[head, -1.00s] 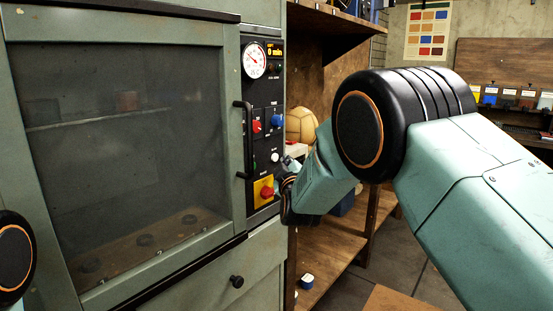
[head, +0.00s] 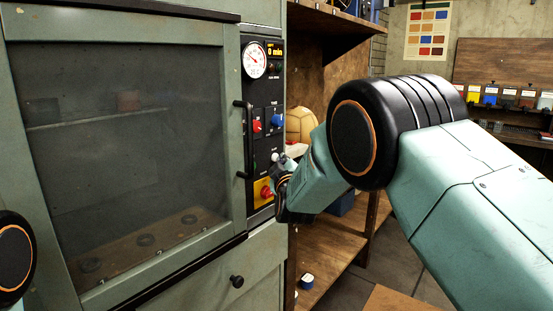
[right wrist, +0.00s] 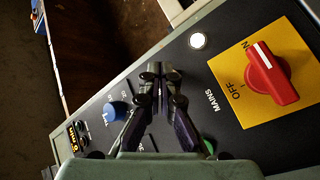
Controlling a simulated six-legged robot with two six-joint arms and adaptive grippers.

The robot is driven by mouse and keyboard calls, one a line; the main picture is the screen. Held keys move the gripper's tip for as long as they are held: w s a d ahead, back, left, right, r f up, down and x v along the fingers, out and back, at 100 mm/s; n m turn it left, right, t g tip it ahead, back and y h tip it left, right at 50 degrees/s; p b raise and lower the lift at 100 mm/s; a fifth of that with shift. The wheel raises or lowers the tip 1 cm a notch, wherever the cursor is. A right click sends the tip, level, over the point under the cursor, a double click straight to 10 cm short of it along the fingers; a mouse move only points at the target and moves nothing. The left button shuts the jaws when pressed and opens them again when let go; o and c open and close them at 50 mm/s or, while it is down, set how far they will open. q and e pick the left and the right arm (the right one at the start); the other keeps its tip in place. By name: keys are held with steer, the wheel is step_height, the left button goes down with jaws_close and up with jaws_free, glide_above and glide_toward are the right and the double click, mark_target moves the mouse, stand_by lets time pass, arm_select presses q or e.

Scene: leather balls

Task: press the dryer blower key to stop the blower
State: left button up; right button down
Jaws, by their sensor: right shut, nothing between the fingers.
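The dryer's black control panel (head: 264,150) stands at the right edge of the green dryer. A white round button (right wrist: 198,40) sits above the yellow mains plate. A green part (right wrist: 208,146) on the panel is mostly hidden behind my gripper in the right wrist view. No label by either one is readable, so I cannot tell which is the blower key. My right gripper (head: 279,159) is shut and empty, with its tips (right wrist: 160,72) close in front of the panel, beside the white button. Whether they touch the panel is unclear. My left gripper is out of view.
The red mains switch (right wrist: 270,75) on its yellow plate (head: 262,198) is just below my right gripper. The blue knob (head: 277,120), red knob (head: 257,126) and door handle (head: 244,140) are also close. The display (head: 276,52) reads 0 min. Wooden shelves (head: 330,245) stand at right.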

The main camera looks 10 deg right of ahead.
steer(key=shift+w+a, duration=0.2)
stand_by(0.3)
steer(key=shift+s+d, duration=0.6)
steer(key=shift+s, duration=0.1)
steer(key=shift+s+p, duration=0.1)
steer(key=shift+p, duration=0.2)
steer(key=shift+s+d+p, duration=0.35)
steer(key=shift+s+d, duration=0.6)
steer(key=shift+s, duration=0.2)
steer(key=shift+s+d+p, duration=0.35)
steer(key=shift+s+d, duration=0.55)
steer(key=shift+s, duration=0.25)
